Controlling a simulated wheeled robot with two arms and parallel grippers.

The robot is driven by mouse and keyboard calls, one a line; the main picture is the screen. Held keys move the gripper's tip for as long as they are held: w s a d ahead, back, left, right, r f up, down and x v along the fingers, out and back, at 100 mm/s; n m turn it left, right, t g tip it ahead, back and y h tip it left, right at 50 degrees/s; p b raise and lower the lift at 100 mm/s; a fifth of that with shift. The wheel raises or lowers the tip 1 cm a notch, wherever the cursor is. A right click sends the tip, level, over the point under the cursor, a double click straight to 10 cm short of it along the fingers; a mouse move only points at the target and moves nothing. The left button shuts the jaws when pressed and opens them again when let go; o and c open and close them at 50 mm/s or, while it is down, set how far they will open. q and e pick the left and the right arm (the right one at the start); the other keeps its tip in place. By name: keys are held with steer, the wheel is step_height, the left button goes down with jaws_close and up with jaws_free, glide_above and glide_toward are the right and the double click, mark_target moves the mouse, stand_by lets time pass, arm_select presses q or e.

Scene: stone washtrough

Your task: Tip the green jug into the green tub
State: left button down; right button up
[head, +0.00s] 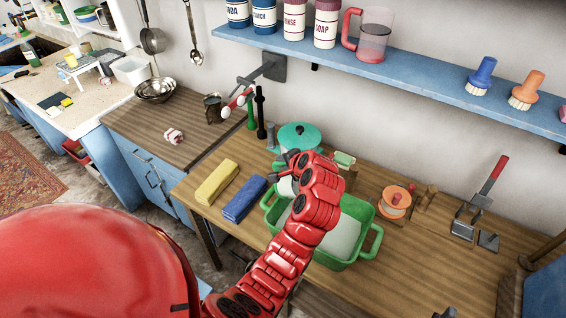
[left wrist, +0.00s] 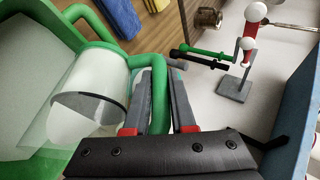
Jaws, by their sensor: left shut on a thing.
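The green tub (head: 335,264) stands on the wooden worktop with a pale grey inside; its green rim also shows in the left wrist view (left wrist: 58,28). The green jug is a clear cylinder (left wrist: 98,80) with a green handle (left wrist: 160,105) and whitish contents. It is tilted over the tub's left part. In the head view only a pale bit of the jug (head: 287,187) shows beside my gripper. My left gripper (head: 291,170) is shut on the jug's handle, which passes between its fingers. I cannot tell whether anything is flowing out. My right gripper is not clearly seen.
A teal lidded pot (head: 300,136) stands behind the tub. A blue shelf (head: 420,80) holds a red-handled jug (head: 374,38) above.

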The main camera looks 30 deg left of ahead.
stand_by(0.3)
arm_select(q)
steer(key=shift+d+m+y+b, duration=0.3)
steer(key=shift+d+y+b, duration=0.4)
steer(key=shift+y, duration=0.2)
steer(key=shift+d+r+t, duration=0.15)
steer(key=shift+d+t, duration=0.05)
steer(key=shift+t, duration=0.1)
stand_by(0.5)
steer(key=shift+d+f+y+b, duration=0.25)
steer(key=shift+d+y+b, duration=0.25)
steer(key=shift+y+b, duration=0.15)
steer(key=shift+d+y+b, duration=0.3)
steer(key=shift+y+b, duration=0.05)
steer(key=shift+b, duration=0.1)
steer(key=shift+d+r+m, duration=0.1)
steer(key=shift+m, duration=0.2)
steer(key=shift+s, duration=0.1)
